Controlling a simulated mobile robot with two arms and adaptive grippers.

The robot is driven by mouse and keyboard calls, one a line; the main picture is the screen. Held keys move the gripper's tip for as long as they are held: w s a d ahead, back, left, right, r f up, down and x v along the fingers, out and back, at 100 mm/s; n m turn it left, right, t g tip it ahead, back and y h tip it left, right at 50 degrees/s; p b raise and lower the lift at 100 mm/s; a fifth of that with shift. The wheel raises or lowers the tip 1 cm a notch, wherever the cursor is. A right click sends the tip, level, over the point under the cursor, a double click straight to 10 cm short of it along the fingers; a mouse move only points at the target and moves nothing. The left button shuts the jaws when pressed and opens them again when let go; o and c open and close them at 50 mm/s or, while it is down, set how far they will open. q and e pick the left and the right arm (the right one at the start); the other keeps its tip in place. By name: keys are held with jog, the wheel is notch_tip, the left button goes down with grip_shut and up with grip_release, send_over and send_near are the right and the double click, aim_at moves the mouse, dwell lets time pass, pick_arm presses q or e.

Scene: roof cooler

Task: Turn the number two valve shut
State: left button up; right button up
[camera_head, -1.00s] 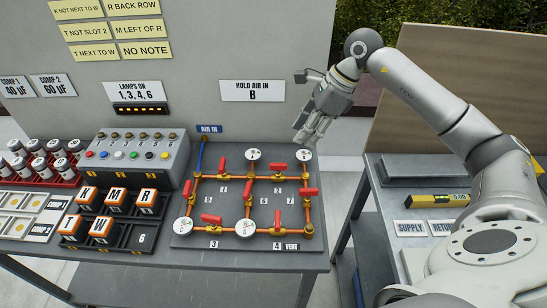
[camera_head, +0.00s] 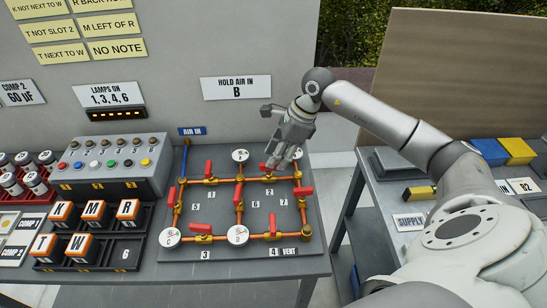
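The valve panel (camera_head: 222,203) is a grey board with copper pipes, red-handled valves and white round gauges. The number 2 plate (camera_head: 269,192) lies just below the upper right pipe. Its valve is largely hidden behind my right gripper (camera_head: 279,163); a bit of red shows at the fingertips. The gripper points down at this valve, and whether it touches the handle I cannot tell. The finger gap is too small to read. My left gripper is not in view.
Other red handles stand close by: valve one (camera_head: 208,167), valve six (camera_head: 238,196) and valve seven (camera_head: 303,192). A gauge (camera_head: 240,155) sits left of my fingers. The button box (camera_head: 110,165) and lettered blocks (camera_head: 95,211) are further left. A second table (camera_head: 385,210) stands right.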

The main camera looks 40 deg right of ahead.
jog(key=shift+x, duration=1.35)
grip_shut()
